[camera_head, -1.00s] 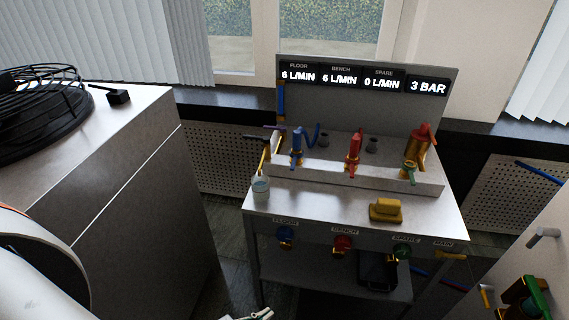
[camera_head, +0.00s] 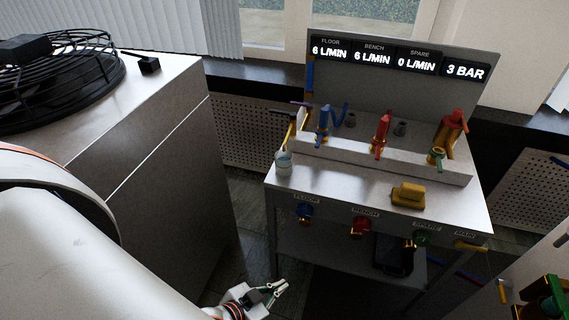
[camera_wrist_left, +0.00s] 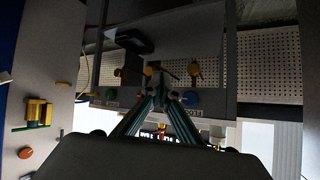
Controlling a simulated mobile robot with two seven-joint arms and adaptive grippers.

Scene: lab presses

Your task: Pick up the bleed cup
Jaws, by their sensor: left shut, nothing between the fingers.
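The bleed cup, seemingly the small clear cup with a pale blue tint (camera_head: 284,164), stands upright on the left front corner of the bench top (camera_head: 335,184). My left gripper (camera_head: 284,288) is low in front of the bench, below and apart from the cup. Its fingers are shut and empty. In the left wrist view my left gripper (camera_wrist_left: 160,82) points toward the bench front with its coloured knobs, seen upside down. My right gripper is not in view.
A yellow block (camera_head: 408,196) lies on the bench top. Blue (camera_head: 304,211), red (camera_head: 361,226) and green (camera_head: 422,238) knobs stick out of the bench front. A black tray (camera_head: 393,255) is below. A grey cabinet (camera_head: 165,170) with a fan stands left, with a floor gap between.

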